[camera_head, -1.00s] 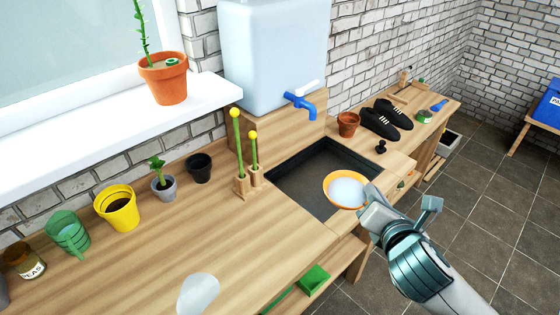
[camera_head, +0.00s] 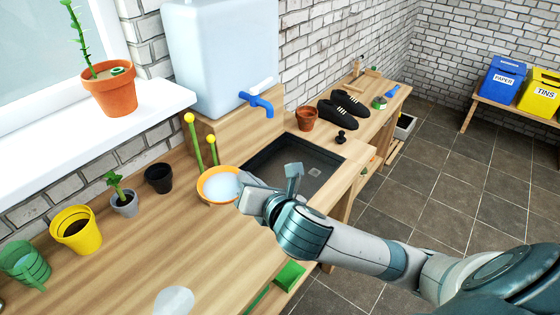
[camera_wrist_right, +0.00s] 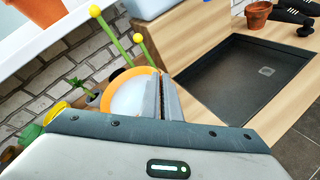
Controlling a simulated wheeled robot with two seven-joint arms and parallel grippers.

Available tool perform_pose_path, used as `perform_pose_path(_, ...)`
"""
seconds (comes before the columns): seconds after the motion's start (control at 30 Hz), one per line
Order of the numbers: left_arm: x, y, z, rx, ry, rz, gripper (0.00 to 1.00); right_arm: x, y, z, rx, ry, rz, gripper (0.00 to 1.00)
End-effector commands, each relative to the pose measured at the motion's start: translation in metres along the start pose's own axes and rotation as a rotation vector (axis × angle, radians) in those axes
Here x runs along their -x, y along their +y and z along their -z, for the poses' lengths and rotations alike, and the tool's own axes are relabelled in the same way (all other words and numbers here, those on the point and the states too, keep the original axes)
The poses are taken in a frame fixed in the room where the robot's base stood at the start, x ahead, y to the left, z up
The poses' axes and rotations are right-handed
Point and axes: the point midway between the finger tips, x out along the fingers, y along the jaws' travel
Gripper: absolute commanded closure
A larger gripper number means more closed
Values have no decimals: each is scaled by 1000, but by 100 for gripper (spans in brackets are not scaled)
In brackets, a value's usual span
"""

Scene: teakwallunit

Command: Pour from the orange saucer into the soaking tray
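The orange saucer (camera_head: 203,189) has a white, pale inside and is held by its right edge in my right gripper (camera_head: 243,192). It is over the bench just left of the soaking tray (camera_head: 316,148), a dark, shallow, square tray with a small light drain patch. In the right wrist view the saucer (camera_wrist_right: 119,85) is beside the fingers (camera_wrist_right: 165,97), which are closed on its rim. The tray (camera_wrist_right: 240,84) is to the right there and looks empty. My left gripper is not in view.
Two yellow-tipped green stakes (camera_head: 194,142) stand behind the saucer. A terracotta pot (camera_head: 306,118) and black shoes (camera_head: 338,112) are beyond the tray. The front bench is mostly clear.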

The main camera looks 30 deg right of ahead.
Motion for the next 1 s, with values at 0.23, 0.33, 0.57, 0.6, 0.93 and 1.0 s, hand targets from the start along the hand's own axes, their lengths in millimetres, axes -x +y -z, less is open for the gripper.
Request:
perform_pose_path(0.23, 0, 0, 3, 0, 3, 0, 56, 0, 0, 0, 0, -1, 0, 100)
perform_pose_path(0.33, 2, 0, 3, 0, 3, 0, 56, -3, -1, -2, -1, -3, 4, 100)
perform_pose_path(0.57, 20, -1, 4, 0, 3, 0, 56, -32, -16, -18, -6, -25, 30, 100)
perform_pose_path(0.6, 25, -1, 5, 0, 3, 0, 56, -41, -22, -22, -8, -30, 38, 100)
perform_pose_path(0.93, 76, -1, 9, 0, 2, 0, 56, -121, -123, -66, -17, -81, 115, 100)
perform_pose_path(1.0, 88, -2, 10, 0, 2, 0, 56, -132, -154, -74, -19, -86, 131, 100)
